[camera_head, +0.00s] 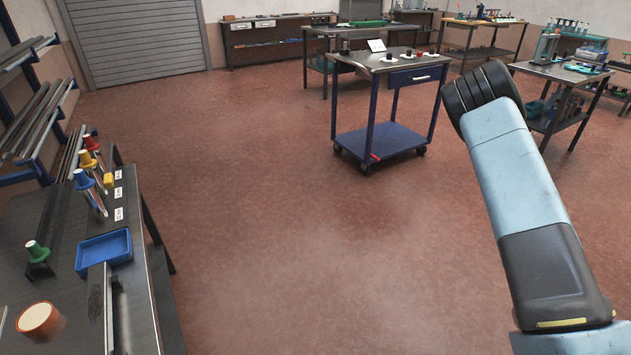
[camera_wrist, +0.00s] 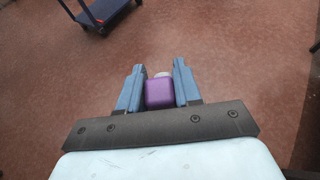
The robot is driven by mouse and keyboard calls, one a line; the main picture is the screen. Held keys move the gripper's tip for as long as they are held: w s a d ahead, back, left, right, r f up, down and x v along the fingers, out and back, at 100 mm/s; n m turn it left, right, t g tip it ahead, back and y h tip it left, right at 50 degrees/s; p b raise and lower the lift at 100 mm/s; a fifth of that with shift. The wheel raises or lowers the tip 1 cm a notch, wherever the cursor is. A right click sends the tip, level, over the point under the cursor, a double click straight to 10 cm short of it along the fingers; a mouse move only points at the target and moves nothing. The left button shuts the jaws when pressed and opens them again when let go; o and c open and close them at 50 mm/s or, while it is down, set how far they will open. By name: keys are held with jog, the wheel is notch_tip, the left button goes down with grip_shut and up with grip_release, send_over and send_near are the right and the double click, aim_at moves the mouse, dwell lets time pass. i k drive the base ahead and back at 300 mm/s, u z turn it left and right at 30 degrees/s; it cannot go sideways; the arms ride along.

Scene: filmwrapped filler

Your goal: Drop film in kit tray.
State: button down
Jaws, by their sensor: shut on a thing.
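In the wrist view, my gripper (camera_wrist: 159,70) is shut on a small purple container (camera_wrist: 159,94) with a pale round top. It sits between the two blue-grey fingers, with open floor beyond it. I cannot tell whether film is on it. The gripper and the container do not show in the head view; only my arm does, at the right. A shallow blue tray (camera_head: 104,249) lies on the dark table at the left in the head view and looks empty. I cannot tell for certain that it is the kit tray.
The left table (camera_head: 60,290) also carries an orange-brown roll-like piece (camera_head: 39,320), several coloured-cap tools and white labels. A blue cart (camera_head: 385,141) stands mid-room. A bench (camera_head: 567,72) is behind my arm at the right. The red-brown floor between is clear.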

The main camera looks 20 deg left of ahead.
aim_at(112, 250)
jog(key=u, duration=0.5)
jog(key=i, duration=0.1)
jog(key=z, duration=0.65)
jog(key=k, duration=0.55)
jog(key=u, duration=0.6)
jog(key=k, duration=0.75)
jog(key=u, duration=0.4)
jog(key=i, duration=0.9)
jog(key=u, duration=0.45)
jog(key=i, duration=0.85)
jog(key=z, duration=0.15)
jog(key=k, duration=0.85)
